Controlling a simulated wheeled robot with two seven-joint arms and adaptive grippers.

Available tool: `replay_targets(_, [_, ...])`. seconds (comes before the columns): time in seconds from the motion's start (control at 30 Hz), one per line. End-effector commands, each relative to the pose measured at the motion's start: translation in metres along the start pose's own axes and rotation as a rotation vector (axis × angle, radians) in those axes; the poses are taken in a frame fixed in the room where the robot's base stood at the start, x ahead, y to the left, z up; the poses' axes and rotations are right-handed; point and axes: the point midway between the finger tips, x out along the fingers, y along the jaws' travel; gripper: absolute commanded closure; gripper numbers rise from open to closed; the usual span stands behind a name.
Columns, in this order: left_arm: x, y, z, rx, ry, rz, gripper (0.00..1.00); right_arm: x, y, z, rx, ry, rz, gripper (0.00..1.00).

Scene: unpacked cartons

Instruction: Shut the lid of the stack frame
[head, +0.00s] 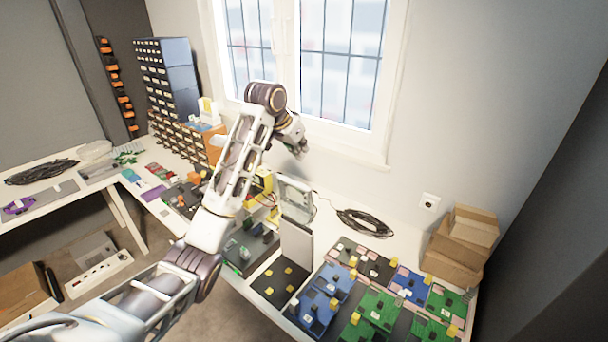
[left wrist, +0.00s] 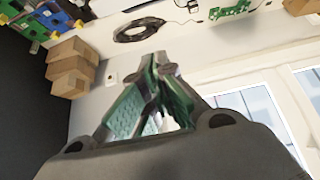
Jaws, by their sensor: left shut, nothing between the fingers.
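The stack frame appears to be the dark flat base with yellow spots (head: 280,280) near the table's front edge in the head view. A grey panel (head: 296,246), which looks like its lid, stands upright at the base's back edge, so the frame is open. My left gripper (head: 299,144) is raised in front of the window sill, above and behind the panel and apart from it. In the left wrist view, its fingers (left wrist: 158,62) meet at the tips and hold nothing. The stack frame cannot be made out in that view. My right gripper is out of view.
Blue and green boards (head: 376,308) with small blocks cover the table to the right of the frame. A grey device (head: 294,192) stands behind the panel. A coiled black cable (head: 365,222) and stacked cartons (head: 458,246) lie farther right. The wall and window close off the back.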

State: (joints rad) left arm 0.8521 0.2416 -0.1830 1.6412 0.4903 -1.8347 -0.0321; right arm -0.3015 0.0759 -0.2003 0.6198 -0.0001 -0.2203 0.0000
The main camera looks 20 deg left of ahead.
Motion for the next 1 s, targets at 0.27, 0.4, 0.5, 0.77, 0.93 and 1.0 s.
replay_targets(0.27, [0.0,0.0,0.001,0.002,-0.003,0.0,1.0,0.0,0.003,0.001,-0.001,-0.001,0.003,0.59])
replay_targets(0.4, [0.001,0.0,0.001,0.002,-0.003,0.0,1.0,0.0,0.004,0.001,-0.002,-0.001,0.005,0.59])
replay_targets(0.5, [0.004,0.0,0.001,0.001,-0.004,0.0,1.0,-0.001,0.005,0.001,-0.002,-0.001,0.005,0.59])
replay_targets(0.77, [0.025,0.0,0.001,0.0,-0.005,0.0,1.0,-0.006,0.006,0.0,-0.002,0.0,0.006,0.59])
replay_targets(0.93, [0.047,0.0,0.001,0.001,-0.006,0.001,1.0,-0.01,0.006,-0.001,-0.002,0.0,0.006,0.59])
replay_targets(1.0, [0.056,0.0,0.001,0.001,-0.006,0.0,1.0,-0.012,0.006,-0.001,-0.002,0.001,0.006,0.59])
